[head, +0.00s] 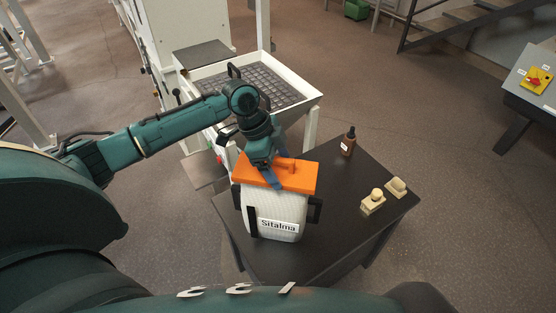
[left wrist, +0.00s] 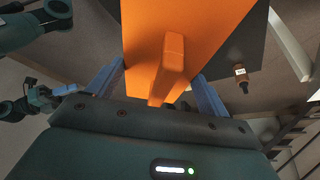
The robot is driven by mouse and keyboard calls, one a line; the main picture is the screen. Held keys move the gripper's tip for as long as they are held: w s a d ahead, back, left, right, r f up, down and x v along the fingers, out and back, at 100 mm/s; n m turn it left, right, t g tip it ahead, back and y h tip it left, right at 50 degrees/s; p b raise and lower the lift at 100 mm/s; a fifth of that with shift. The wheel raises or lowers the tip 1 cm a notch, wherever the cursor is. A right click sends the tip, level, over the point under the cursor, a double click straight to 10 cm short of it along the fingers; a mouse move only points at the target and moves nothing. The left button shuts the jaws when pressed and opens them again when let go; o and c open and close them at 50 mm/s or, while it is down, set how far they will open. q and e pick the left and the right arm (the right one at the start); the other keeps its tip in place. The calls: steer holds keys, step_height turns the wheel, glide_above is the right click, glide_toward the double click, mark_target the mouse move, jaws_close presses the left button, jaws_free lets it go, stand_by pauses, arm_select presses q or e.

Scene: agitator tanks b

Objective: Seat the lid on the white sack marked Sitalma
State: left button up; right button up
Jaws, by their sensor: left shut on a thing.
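The white sack marked Sitalma (head: 275,213) stands upright on the dark table, with black handles at its sides. The orange lid (head: 300,178) is over the sack's top; I cannot tell whether it rests fully on it or is slightly above.
The dark table (head: 330,245) also holds a brown bottle (head: 348,143) and two beige stamp-like pieces (head: 373,203) (head: 396,187) to the right of the sack. A white-framed tank with a grid (head: 307,101) stands behind. Its front right is clear.

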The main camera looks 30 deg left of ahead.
stand_by(0.5)
arm_select(q)
steer(key=shift+p, duration=0.6)
steer(key=shift+p, duration=0.3)
steer(key=shift+f+b, duration=0.3)
steer(key=shift+f, duration=0.6)
steer(key=o, duration=1)
steer(key=shift+o, duration=0.2)
